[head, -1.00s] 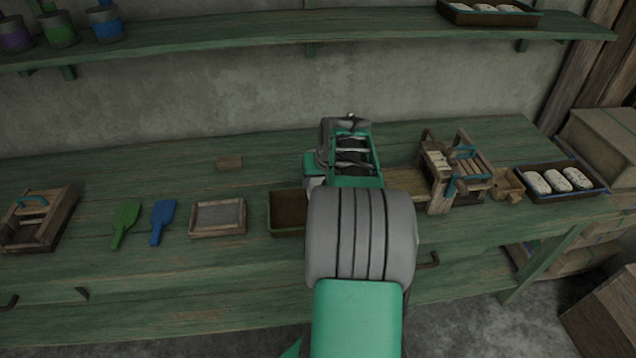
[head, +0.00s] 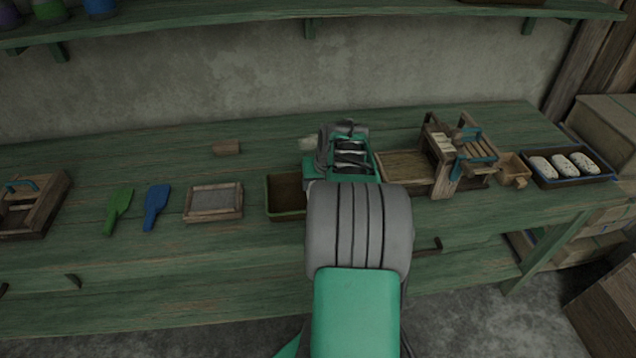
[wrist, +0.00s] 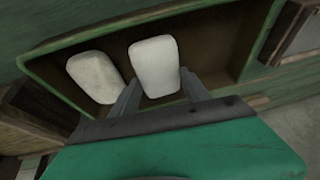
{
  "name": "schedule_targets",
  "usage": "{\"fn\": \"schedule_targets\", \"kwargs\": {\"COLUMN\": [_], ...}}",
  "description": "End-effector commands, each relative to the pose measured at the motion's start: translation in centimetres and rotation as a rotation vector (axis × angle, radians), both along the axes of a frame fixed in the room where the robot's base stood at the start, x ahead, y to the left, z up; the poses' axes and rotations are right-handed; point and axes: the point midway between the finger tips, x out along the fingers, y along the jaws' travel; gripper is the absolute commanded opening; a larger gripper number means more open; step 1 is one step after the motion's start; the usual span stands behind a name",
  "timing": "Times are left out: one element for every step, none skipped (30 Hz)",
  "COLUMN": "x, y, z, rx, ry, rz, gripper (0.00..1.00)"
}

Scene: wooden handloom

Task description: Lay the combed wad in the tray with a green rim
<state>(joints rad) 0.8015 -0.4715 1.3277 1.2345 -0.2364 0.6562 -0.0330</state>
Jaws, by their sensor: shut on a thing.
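The tray with a green rim (head: 270,207) stands on the bench, partly hidden by my arm in the head view. Its green rim (wrist: 62,103) and brown floor fill much of the wrist view. My gripper (wrist: 160,92) is shut on a white wad (wrist: 154,62), which shows over the tray's floor. I cannot tell whether this wad touches the floor. A second white wad (wrist: 94,76) lies in the tray beside it, close to one end. In the head view my fingertips and both wads are hidden by my arm.
A framed grey screen (head: 214,201) is left of the tray. A wooden box (head: 408,180) and a wooden device (head: 462,155) are to its right. A dark tray (head: 568,183) of speckled white wads is at the far right. A small pale block (head: 308,143) lies behind the tray.

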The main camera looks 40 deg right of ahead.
Motion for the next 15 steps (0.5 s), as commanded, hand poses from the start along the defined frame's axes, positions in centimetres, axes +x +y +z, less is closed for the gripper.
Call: {"fn": "schedule_targets", "kwargs": {"x": [-0.07, -0.13, -0.17, -0.17, -0.17, -0.16, -0.16, -0.17, -0.16, -0.17, -0.17, -0.16, -0.17, -0.17, -0.17], "y": [0.07, 0.13, 0.16, 0.16, 0.15, 0.15, 0.15, 0.15, 0.15, 0.15, 0.15, 0.15, 0.15, 0.15, 0.15], "z": [-0.04, -0.07, -0.05, -0.02, -0.01, 0.00, 0.00, -0.01, 0.00, -0.01, -0.01, 0.00, -0.01, -0.01, -0.01], "rx": [0.001, 0.001, 0.001, 0.000, 0.000, 0.000, 0.000, 0.000, 0.000, 0.000, 0.000, 0.000, 0.000, 0.000, 0.000], "ry": [0.001, 0.001, 0.001, 0.000, 0.000, 0.000, 0.000, 0.000, 0.000, 0.000, 0.000, 0.000, 0.000, 0.000, 0.000], "rz": [0.000, 0.000, 0.000, 0.000, 0.000, 0.000, 0.000, 0.000, 0.000, 0.000, 0.000, 0.000, 0.000, 0.000, 0.000], "gripper": [0.22, 0.22, 0.22, 0.22, 0.22, 0.22, 0.22, 0.22, 0.56, 0.59, 0.61, 0.65, 0.67, 0.70, 0.73]}}
